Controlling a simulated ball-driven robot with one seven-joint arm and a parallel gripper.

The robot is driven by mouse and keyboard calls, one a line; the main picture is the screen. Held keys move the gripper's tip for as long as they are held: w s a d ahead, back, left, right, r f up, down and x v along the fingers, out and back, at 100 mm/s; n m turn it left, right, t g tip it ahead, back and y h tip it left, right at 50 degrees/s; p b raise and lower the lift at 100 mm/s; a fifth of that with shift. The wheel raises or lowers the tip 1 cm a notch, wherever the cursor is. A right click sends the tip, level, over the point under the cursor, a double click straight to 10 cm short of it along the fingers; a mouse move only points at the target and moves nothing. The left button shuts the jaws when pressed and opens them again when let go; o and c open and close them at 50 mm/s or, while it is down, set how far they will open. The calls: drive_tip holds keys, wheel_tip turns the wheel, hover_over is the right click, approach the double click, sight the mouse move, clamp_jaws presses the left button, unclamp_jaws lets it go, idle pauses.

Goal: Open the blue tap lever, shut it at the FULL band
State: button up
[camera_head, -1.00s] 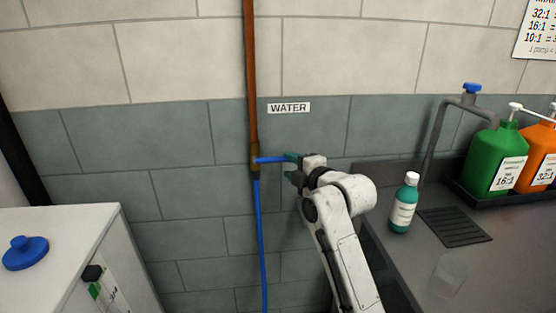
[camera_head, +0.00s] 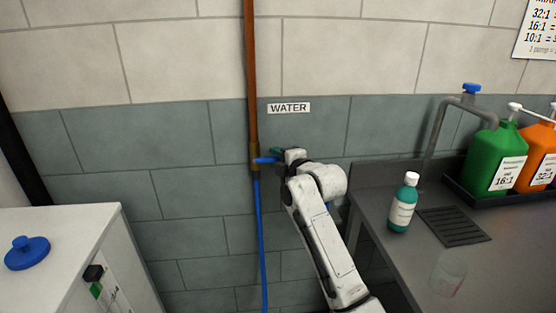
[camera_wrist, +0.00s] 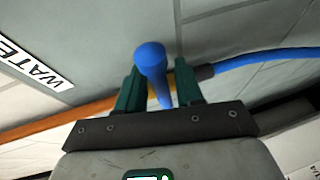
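The blue tap lever (camera_head: 265,160) sticks out to the right from the brass valve (camera_head: 254,157) on the copper pipe, roughly level. My gripper (camera_head: 280,154) is at the lever's outer end and hides it in the head view. In the wrist view the blue lever (camera_wrist: 152,58) stands between the green fingers of my gripper (camera_wrist: 160,90). The fingers are apart, with a gap showing at the right finger. The white tank (camera_head: 50,235) at lower left has a gauge strip with a green band (camera_head: 96,290) below a black block (camera_head: 93,273). Its lettering is too small to read.
A blue hose (camera_head: 260,240) runs down from the valve. At right, a counter (camera_head: 400,265) holds a teal bottle (camera_head: 403,203), a clear cup (camera_head: 448,275), a drain grate (camera_head: 455,227) and green (camera_head: 495,155) and orange jugs. A WATER sign (camera_head: 289,108) is on the wall.

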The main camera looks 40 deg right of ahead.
clamp_jaws()
idle(0.5)
